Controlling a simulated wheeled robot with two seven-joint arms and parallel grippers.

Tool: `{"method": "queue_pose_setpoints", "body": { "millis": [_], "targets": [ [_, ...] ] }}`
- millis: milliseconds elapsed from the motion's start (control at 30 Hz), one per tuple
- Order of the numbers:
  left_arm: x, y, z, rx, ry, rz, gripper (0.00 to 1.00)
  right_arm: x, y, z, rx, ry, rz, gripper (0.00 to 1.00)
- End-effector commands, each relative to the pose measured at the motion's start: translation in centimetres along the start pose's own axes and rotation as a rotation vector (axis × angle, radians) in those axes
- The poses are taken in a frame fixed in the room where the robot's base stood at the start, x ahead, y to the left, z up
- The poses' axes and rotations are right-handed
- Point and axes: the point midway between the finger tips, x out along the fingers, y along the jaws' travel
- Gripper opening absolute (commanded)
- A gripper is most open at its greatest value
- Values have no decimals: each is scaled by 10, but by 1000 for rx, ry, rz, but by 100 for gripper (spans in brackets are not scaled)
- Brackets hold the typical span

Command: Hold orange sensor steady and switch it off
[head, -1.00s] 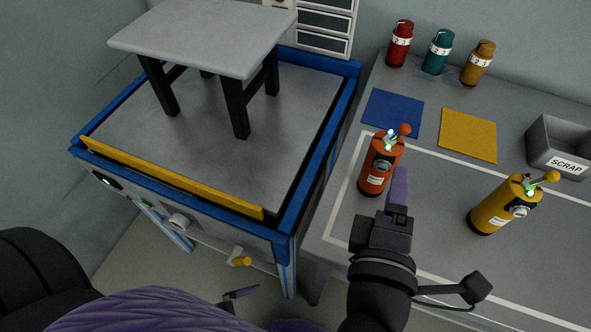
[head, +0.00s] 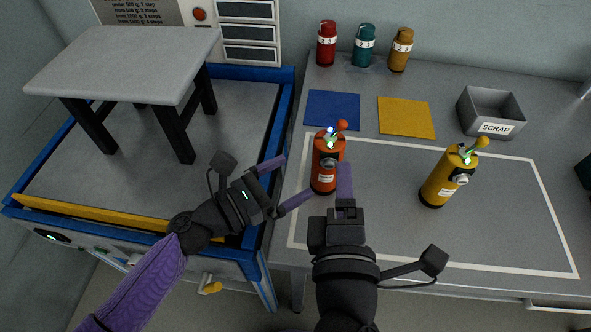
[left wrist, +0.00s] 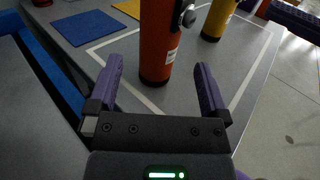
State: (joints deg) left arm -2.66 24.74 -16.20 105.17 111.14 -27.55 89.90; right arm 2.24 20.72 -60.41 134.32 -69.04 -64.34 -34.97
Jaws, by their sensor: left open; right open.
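The orange sensor (head: 326,165) stands upright on the grey table, inside a white outline. It has a knob on its side and a lever with an orange ball, a blue light and a green light on top. In the left wrist view the orange sensor (left wrist: 158,45) stands beyond and between my open fingers, its top cut off. My left gripper (head: 283,183) is open and empty, left of the sensor and pointing at it. My right gripper (head: 345,185) is open just in front of the sensor at its lower right; its fingers overlap in view, and I cannot tell whether they touch it.
A yellow sensor (head: 444,178) stands to the right. Blue (head: 332,110) and yellow (head: 406,118) mats, a scrap bin (head: 490,112) and several small canisters (head: 364,46) are behind. A stool (head: 125,65) stands in the blue-framed rig at left.

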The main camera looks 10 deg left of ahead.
Motion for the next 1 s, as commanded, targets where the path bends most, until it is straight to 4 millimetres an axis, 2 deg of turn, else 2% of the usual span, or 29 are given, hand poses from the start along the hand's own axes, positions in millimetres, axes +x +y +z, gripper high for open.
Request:
{"method": "queue_pose_setpoints", "body": {
  "millis": [200, 333, 500, 700, 767, 1000],
  "targets": [
    [50, 0, 1, 0, -4, -1, 100, 0, 0, 0, 0, 0, 0, 59],
    [73, 0, 1, -1, -3, 0, 100, 0, 0, 0, 0, 0, 0, 59],
    [85, -1, 0, -1, -1, 0, 100, 0, 0, 0, 0, 0, 0, 59],
    [86, -1, 0, -1, -1, 0, 100, 0, 0, 0, 0, 0, 0, 59],
    [85, -1, 0, -1, -1, 0, 89, 0, 0, 0, 0, 0, 0, 59],
    [85, -1, 0, -1, -1, 0, 39, 0, 0, 0, 0, 0, 0, 59]
  ]
}}
